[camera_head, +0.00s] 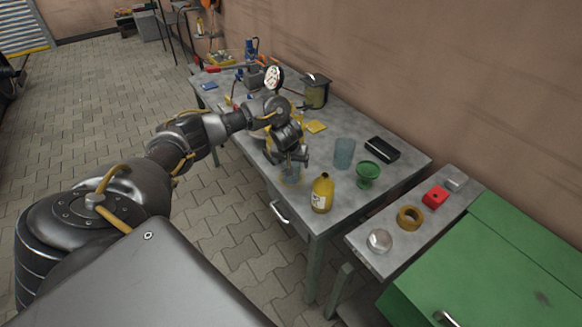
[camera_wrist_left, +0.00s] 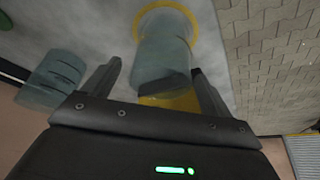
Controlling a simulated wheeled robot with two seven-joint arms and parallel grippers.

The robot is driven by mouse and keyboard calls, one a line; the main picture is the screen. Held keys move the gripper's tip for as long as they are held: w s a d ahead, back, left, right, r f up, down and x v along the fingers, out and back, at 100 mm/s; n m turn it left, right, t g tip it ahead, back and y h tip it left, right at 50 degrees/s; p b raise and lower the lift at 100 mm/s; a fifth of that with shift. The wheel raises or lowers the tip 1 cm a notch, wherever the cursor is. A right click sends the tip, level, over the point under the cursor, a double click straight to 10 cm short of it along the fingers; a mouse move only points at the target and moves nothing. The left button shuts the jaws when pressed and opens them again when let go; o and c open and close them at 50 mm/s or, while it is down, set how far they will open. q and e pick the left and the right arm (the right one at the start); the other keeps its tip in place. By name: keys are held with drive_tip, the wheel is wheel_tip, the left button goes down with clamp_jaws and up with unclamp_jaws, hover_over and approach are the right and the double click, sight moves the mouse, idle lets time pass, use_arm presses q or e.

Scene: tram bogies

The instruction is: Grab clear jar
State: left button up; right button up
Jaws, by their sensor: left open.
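A clear bluish jar with a yellow ring (camera_head: 291,176) stands near the front edge of the grey table. In the left wrist view this jar (camera_wrist_left: 163,50) lies between and just beyond the finger tips, its far end at the yellow ring. My left gripper (camera_head: 289,161) is open above the jar and points down at it; its fingers (camera_wrist_left: 156,70) straddle the jar in the picture. I cannot tell whether they touch it. The gripper hides the jar's upper part. A second clear bluish container (camera_head: 344,153) stands to the right, also in the left wrist view (camera_wrist_left: 52,78).
A yellow bottle (camera_head: 322,193), a green goblet (camera_head: 368,174) and a black box (camera_head: 382,149) stand right of the jar. A dark pot (camera_head: 316,92) is farther back. A lower bench holds a round glass item (camera_head: 380,240), a tape roll (camera_head: 410,217) and a red block (camera_head: 435,196).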

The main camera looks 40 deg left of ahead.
use_arm(q)
drive_tip(key=c, duration=1.1)
drive_tip(key=shift+r, duration=0.1)
